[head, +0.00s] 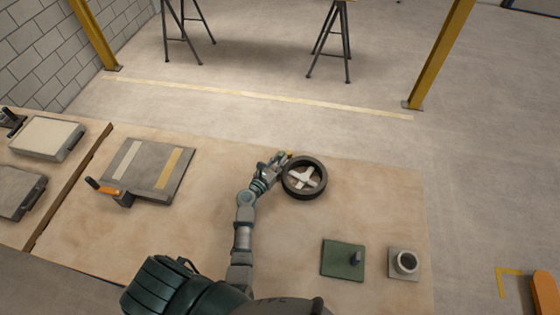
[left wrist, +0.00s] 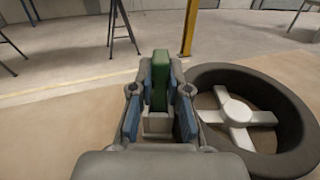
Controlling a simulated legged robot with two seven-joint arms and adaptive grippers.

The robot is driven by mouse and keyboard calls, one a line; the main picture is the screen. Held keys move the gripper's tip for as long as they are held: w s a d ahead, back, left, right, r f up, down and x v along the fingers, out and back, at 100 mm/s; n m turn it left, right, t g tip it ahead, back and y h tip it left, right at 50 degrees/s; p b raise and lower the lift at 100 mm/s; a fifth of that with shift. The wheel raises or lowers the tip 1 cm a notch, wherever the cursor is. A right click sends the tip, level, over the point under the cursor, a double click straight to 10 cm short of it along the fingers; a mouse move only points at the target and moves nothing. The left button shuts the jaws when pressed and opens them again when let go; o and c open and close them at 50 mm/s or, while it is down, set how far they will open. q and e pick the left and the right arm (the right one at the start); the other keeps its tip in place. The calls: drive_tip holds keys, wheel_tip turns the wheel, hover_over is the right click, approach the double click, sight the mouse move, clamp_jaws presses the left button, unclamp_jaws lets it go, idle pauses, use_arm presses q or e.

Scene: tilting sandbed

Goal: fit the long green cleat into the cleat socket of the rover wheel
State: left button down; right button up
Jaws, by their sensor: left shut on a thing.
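The rover wheel (head: 322,182) is a dark ring with a pale cross-shaped hub and lies flat on the table in the head view. It also shows at the right of the left wrist view (left wrist: 292,108). My left gripper (head: 283,157) is at the wheel's upper left edge. In the left wrist view my left gripper (left wrist: 159,100) is shut on the long green cleat (left wrist: 160,78), which stands upright between the blue finger pads. The cleat appears beside the wheel, apart from it in this view. The cleat socket cannot be made out. My right gripper is not in view.
A grey tilting bed (head: 147,173) with two strips and an orange handle (head: 104,188) lies to the left. The table around the wheel is clear.

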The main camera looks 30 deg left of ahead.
use_arm(q)
drive_tip(key=c, duration=1.1)
unclamp_jaws()
drive_tip(key=shift+c, duration=0.2)
drive_tip(key=shift+r, duration=0.1)
